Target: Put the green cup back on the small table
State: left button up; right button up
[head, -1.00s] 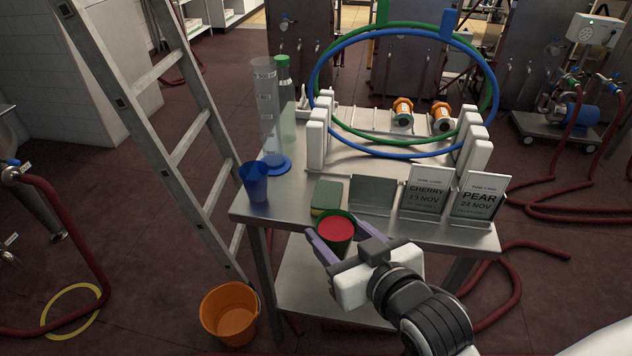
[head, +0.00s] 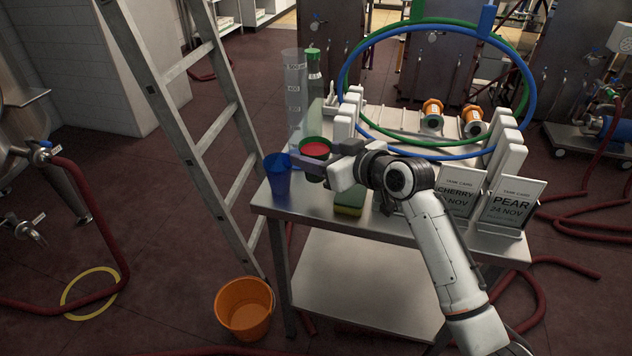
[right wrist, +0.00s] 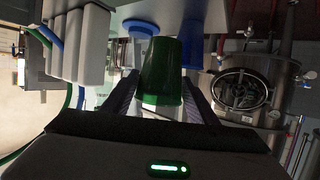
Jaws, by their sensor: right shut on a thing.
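The green cup (head: 315,174), with red contents at its mouth, is upright between the fingers of my right gripper (head: 312,160). The gripper is shut on it, and its fingers hide part of the cup's side. The cup is over the left part of the small steel table (head: 300,204), just right of the blue cup (head: 278,178). I cannot tell whether its base touches the tabletop. In the right wrist view the green cup (right wrist: 162,70) sits between both fingers, with the picture turned over. My left gripper is not in view.
A clear measuring cylinder (head: 296,90) and a green-capped bottle (head: 314,75) stand behind the cup. A green and yellow sponge (head: 349,203) lies at the front edge, beside card stands (head: 513,205). A ladder (head: 205,110) and an orange bucket (head: 244,308) are left of the table.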

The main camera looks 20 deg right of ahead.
jog(key=shift+f, duration=2.8)
jog(key=shift+f+b, duration=0.2)
jog(key=shift+b, duration=0.1)
jog(key=o, duration=1.3)
jog(key=shift+c, duration=0.2)
jog(key=shift+r, duration=0.25)
jog(key=v, duration=1.2)
jog(key=shift+f, duration=0.1)
